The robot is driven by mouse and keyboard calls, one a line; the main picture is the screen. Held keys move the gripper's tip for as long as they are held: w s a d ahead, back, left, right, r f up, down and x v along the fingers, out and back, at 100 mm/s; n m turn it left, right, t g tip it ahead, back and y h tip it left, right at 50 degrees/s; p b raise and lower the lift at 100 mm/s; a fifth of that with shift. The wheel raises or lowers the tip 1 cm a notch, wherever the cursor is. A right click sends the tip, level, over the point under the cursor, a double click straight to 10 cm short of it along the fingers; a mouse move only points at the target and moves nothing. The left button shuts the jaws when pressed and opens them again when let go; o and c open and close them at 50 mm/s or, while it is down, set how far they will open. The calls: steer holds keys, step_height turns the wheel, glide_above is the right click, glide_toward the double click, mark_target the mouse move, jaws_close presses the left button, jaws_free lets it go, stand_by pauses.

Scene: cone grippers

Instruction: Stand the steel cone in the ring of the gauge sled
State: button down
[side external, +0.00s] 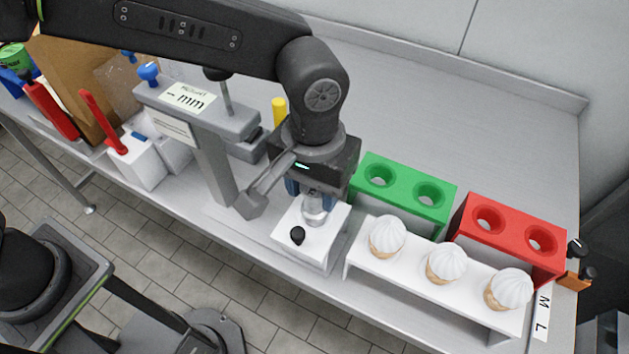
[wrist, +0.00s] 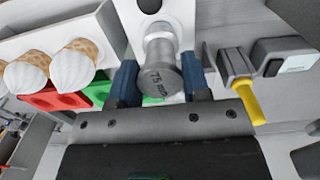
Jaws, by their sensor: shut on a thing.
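The steel cone (side external: 314,214) is between the blue fingers of my gripper (side external: 308,192). In the wrist view the cone (wrist: 165,80) shows its round end marked 75 mm, and my gripper (wrist: 160,82) is shut on it from both sides. The gauge sled (side external: 284,236) is a white block with a black knob, directly beneath the cone in the side view. The sled (wrist: 178,14) also shows at the top of the wrist view, behind the cone. The sled's ring is hidden, and I cannot tell whether the cone touches it.
The grey gauge stand (side external: 210,150) with the mm sign is close on the left. A white rack (side external: 415,262) of ice cream cones stands right, with a green holder (side external: 405,190) and a red holder (side external: 510,238) behind. A yellow handle (side external: 279,110) stands behind my gripper.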

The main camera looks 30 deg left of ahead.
steer(key=c, duration=0.5)
jaws_free()
step_height(320, 180, up, 14)
steer(key=shift+a, duration=0.1)
stand_by(0.4)
